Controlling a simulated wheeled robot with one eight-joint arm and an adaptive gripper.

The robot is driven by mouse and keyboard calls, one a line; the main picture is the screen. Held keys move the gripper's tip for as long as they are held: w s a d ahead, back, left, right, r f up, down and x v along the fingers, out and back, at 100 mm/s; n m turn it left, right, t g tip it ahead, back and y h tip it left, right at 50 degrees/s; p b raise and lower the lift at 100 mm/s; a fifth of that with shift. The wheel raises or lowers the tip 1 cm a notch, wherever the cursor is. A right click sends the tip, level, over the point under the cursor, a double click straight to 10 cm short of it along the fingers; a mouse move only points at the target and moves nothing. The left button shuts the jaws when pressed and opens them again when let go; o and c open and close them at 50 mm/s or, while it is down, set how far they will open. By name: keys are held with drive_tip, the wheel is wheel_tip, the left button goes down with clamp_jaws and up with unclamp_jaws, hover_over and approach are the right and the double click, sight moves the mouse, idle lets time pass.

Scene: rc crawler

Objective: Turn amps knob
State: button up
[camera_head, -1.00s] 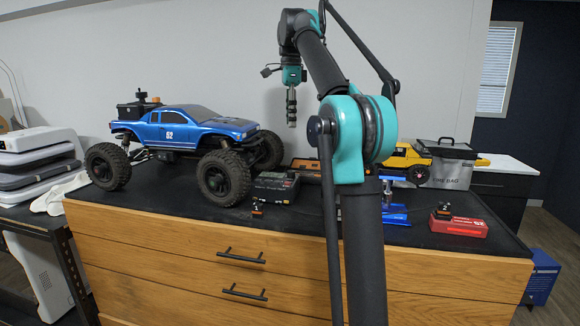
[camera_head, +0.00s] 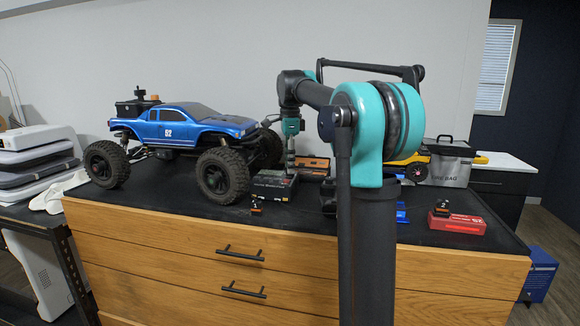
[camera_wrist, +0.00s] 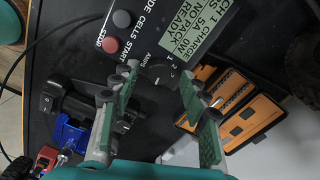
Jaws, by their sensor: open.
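The black charger (camera_head: 275,187) lies on the dark bench top beside the blue truck. The amps knob (camera_wrist: 158,73) is a dark round dial with a white pointer line, beside the word Amps. My gripper (camera_wrist: 160,77) is open and empty, its green-padded fingers on either side of the knob in the picture. Whether they touch it I cannot tell. In the head view my gripper (camera_head: 290,168) points down over the charger.
The blue truck (camera_head: 190,130) stands close on the left. An open orange-trimmed tool case (camera_wrist: 245,122) lies beside the charger. A blue stand (camera_wrist: 70,133) and a red box (camera_head: 457,224) are on the bench.

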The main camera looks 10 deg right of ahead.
drive_tip(key=shift+f, duration=0.5)
clamp_jaws()
